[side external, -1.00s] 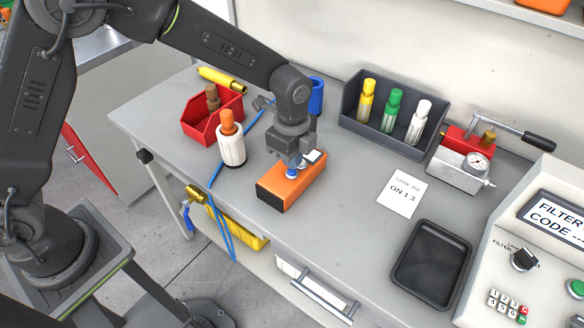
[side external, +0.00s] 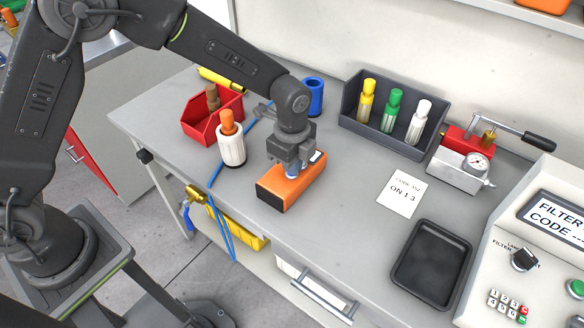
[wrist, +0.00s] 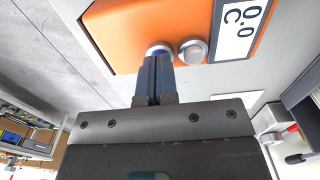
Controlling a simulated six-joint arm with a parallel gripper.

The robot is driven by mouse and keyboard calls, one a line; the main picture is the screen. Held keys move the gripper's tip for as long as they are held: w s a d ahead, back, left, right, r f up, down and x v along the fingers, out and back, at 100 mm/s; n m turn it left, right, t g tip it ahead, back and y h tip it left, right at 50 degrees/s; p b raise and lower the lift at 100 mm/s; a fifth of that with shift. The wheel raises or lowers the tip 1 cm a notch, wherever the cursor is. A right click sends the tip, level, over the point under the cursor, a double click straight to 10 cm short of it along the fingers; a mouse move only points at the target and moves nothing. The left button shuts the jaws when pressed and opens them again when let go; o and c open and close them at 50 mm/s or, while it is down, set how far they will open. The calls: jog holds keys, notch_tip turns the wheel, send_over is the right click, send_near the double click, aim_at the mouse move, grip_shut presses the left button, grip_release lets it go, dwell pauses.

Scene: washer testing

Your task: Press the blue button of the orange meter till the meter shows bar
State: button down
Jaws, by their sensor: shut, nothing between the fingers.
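The orange meter (side external: 287,190) lies on the grey bench, long side slanting toward the back right. In the wrist view the meter (wrist: 125,30) shows a white display (wrist: 240,28) with dark characters that look like "0.0" and "C". A silver button (wrist: 193,50) sits between the display and the blue button (wrist: 158,46). My gripper (wrist: 158,60) is shut and empty, pointing down at the blue button. Its fingertips cover most of that button and appear at or touching it; I cannot tell whether it is pressed in. In the side view my gripper (side external: 292,172) hides part of the meter's top.
A white bottle with an orange top (side external: 231,150) and a red bin (side external: 200,125) stand left of the meter. A blue cup (side external: 313,97) is behind my gripper. A note (side external: 401,194) and a black tray (side external: 431,265) lie to the right. Bench around the meter's right is clear.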

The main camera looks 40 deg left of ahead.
jog(key=shift+r, duration=3.45)
notch_tip(320, 180, up, 6)
